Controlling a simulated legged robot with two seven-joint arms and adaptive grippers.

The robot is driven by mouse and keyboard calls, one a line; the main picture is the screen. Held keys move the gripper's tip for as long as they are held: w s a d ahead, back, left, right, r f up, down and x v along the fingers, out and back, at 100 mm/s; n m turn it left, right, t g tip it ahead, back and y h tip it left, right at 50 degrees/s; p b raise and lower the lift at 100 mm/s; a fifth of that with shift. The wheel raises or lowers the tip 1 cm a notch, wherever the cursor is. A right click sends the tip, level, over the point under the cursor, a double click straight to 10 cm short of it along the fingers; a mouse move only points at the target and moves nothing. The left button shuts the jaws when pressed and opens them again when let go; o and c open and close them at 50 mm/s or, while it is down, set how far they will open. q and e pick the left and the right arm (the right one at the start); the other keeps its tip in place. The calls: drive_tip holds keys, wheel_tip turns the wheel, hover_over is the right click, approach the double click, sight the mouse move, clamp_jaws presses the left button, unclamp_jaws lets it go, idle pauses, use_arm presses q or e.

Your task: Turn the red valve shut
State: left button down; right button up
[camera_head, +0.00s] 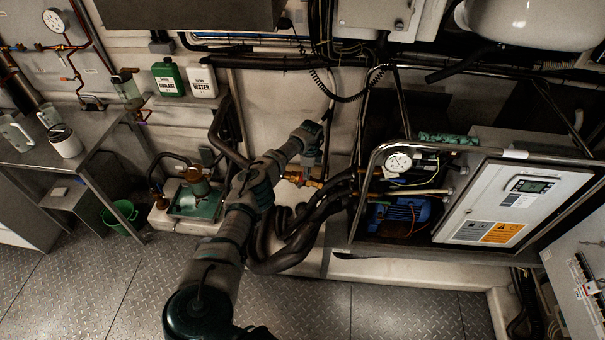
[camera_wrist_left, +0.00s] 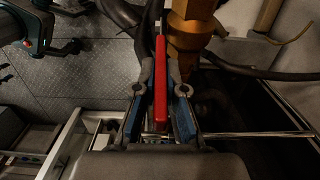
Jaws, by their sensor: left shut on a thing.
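The red valve handle (camera_wrist_left: 161,85) is a long, narrow bar that runs lengthwise between the fingers in the left wrist view. It sits beside the brass valve body (camera_wrist_left: 190,32). The brass valve (camera_head: 300,178) also shows small in the head view, low on the back wall by the black hoses. My left gripper (camera_head: 312,158) reaches down to it from above, and its fingers partly hide the valve there. In the left wrist view, my left gripper (camera_wrist_left: 160,68) is shut on the red handle, with a blue-sided finger on each side. My right gripper is not in view.
Thick black hoses (camera_head: 290,245) loop just below and right of the valve. A metal-framed unit with a gauge (camera_head: 398,162) and a white control panel (camera_head: 511,205) stands to the right. A green pump (camera_head: 195,200) stands to the left. The patterned floor (camera_head: 120,285) is clear in front.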

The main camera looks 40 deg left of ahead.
use_arm(q)
drive_tip(key=shift+d+f, duration=0.3)
drive_tip(key=shift+d, duration=0.15)
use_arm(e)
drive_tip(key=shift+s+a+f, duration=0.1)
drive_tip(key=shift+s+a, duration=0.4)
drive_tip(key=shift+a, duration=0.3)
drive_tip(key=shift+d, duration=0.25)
use_arm(q)
drive_tip(key=c, duration=1.2)
unclamp_jaws()
drive_tip(key=shift+w+f, duration=0.1)
drive_tip(key=shift+c, duration=0.2)
wheel_tip(320, 180, up, 12)
drive_tip(key=w, duration=0.1)
drive_tip(key=shift+w+d, duration=0.15)
drive_tip(key=shift+d, duration=0.2)
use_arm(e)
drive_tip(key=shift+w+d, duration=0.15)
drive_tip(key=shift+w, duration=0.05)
use_arm(q)
drive_tip(key=shift+a+f, duration=0.1)
